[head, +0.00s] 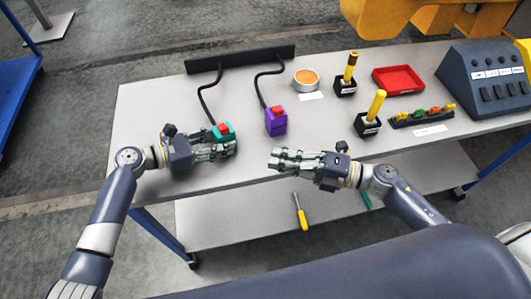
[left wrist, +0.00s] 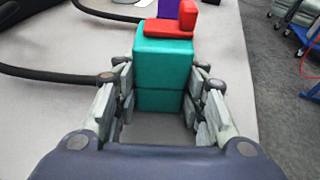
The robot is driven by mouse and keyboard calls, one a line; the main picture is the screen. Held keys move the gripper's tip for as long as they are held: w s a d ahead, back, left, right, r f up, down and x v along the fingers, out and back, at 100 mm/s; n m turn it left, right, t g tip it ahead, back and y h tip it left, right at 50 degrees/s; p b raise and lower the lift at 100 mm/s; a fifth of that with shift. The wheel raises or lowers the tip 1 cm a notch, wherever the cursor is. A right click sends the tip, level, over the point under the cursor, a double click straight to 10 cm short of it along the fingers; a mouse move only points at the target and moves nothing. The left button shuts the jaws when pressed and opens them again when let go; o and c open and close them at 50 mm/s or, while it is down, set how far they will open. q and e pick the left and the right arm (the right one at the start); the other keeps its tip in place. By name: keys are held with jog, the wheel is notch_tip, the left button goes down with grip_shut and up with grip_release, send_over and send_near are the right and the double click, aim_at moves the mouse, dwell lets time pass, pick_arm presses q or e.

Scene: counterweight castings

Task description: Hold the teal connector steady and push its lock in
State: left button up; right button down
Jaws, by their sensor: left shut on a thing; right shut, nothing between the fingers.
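The teal connector (head: 231,134) stands on the table with a red lock (head: 222,128) on its top and a black cable leading away behind. My left gripper (head: 233,148) is shut on the connector's sides. In the left wrist view the teal connector (left wrist: 163,75) sits between the fingers of my left gripper (left wrist: 162,105). There the red lock (left wrist: 175,24) lies on its top, with a raised block at its right end. My right gripper (head: 274,158) is shut and empty, to the right of the teal connector and apart from it.
A purple connector (head: 276,123) with a red lock stands behind my right gripper. A round orange dish (head: 306,78), yellow-handled tools in black holders (head: 368,124), a red tray (head: 398,80) and a blue control box (head: 487,78) stand further right. A screwdriver (head: 300,212) lies on the lower shelf.

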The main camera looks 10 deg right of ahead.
pick_arm(q)
jog(key=shift+f, duration=0.1)
dwell(0.3)
jog(key=o, duration=0.9)
jog(key=shift+c, duration=0.2)
jog(key=shift+a, duration=0.1)
